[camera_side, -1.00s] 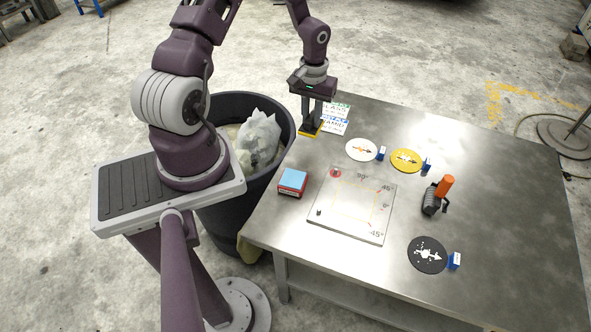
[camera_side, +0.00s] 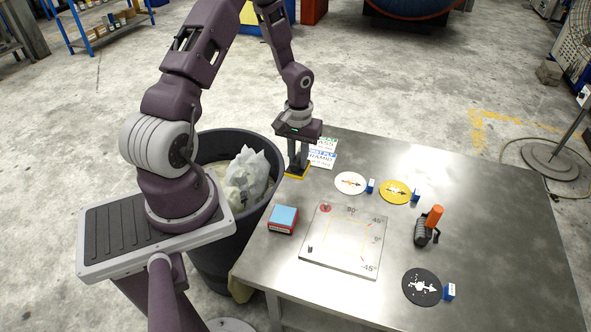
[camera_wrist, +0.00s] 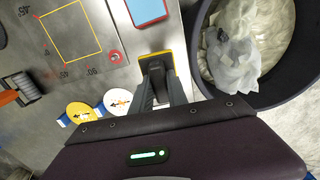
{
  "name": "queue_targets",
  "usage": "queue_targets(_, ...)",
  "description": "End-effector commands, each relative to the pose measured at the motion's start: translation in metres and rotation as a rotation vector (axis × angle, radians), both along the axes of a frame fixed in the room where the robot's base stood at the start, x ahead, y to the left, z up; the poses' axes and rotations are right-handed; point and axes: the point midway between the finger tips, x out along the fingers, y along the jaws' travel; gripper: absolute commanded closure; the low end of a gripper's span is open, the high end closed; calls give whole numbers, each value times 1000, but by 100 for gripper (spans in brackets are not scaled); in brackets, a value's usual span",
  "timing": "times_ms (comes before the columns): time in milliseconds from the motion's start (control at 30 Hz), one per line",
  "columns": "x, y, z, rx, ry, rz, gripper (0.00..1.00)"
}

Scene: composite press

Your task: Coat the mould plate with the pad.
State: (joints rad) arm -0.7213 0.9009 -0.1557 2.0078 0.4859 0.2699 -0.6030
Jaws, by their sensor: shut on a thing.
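My gripper (camera_side: 297,158) is at the table's back left corner, pointing down. It is shut on a small dark block with a yellow base (camera_side: 296,174), which looks like the pad. In the wrist view the block's yellow edge (camera_wrist: 155,54) shows just beyond the fingertips (camera_wrist: 158,82). I cannot tell whether its underside touches the table. The mould plate (camera_side: 343,262), a flat light-grey square with a yellow outline and angle marks, lies in front and to the right. A round red spot (camera_side: 325,208) is at its back left corner. The plate's top is bare.
A blue-topped red block (camera_side: 283,219) sits left of the plate. White (camera_side: 350,183), yellow (camera_side: 396,191) and black (camera_side: 422,288) discs with blue blocks lie around it. An orange-handled roller (camera_side: 429,226) stands right. A dark bin (camera_side: 206,252) with a bag adjoins the table.

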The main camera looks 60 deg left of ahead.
Motion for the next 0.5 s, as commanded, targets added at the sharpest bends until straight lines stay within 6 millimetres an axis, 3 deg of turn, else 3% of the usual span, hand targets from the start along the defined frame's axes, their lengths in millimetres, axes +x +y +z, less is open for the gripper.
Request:
queue_targets(200, -56, -56, 0, 0, 9, -13, 100)
queue_targets(300, -75, -73, 5, -1, 3, -1, 100)
queue_targets(500, -84, -81, -5, -2, -1, 10, 100)
